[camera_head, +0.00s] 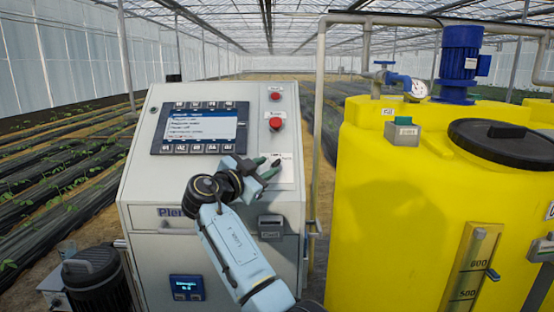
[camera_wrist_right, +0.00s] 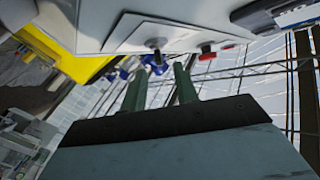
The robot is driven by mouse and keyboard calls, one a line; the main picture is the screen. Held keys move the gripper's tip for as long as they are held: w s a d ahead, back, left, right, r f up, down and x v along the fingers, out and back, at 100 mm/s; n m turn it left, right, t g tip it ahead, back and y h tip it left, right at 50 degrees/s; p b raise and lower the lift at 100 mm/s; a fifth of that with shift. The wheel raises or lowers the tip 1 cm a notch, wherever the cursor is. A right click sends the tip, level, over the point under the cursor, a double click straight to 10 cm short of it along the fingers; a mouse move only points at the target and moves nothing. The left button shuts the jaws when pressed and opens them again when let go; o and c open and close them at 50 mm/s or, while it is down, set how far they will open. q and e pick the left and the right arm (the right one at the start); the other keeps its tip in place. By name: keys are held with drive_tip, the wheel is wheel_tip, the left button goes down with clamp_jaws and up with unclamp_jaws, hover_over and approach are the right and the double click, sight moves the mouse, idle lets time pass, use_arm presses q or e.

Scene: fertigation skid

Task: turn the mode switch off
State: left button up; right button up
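The mode switch (camera_head: 277,162) is a small dark knob on a white plate (camera_head: 286,178), low on the right of the cabinet's sloping panel. In the right wrist view the dark knob (camera_wrist_right: 156,43) stands out from its plate (camera_wrist_right: 170,33), beyond the fingertips. My right gripper (camera_head: 266,168) is close to the switch, partly covering its plate in the head view. In the wrist view its two green fingers (camera_wrist_right: 160,76) are apart with nothing between them. Which way the knob points is too small to tell. My left gripper is not in view.
Two red buttons, upper (camera_head: 275,96) and lower (camera_head: 276,124), sit above the switch. A screen (camera_head: 200,128) with keys is to the left. A drawer (camera_head: 165,218) and a small display (camera_head: 187,287) are below. A yellow tank (camera_head: 385,200) stands at right.

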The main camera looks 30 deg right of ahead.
sight(276, 162)
drive_tip(key=x, duration=0.4)
drive_tip(key=shift+d+r+p, duration=0.15)
drive_tip(key=shift+d+p, duration=0.15)
drive_tip(key=shift+p, duration=0.05)
drive_tip(key=shift+w+d, duration=0.3)
drive_tip(key=shift+d, duration=0.3)
drive_tip(key=shift+c, duration=0.4)
clamp_jaws()
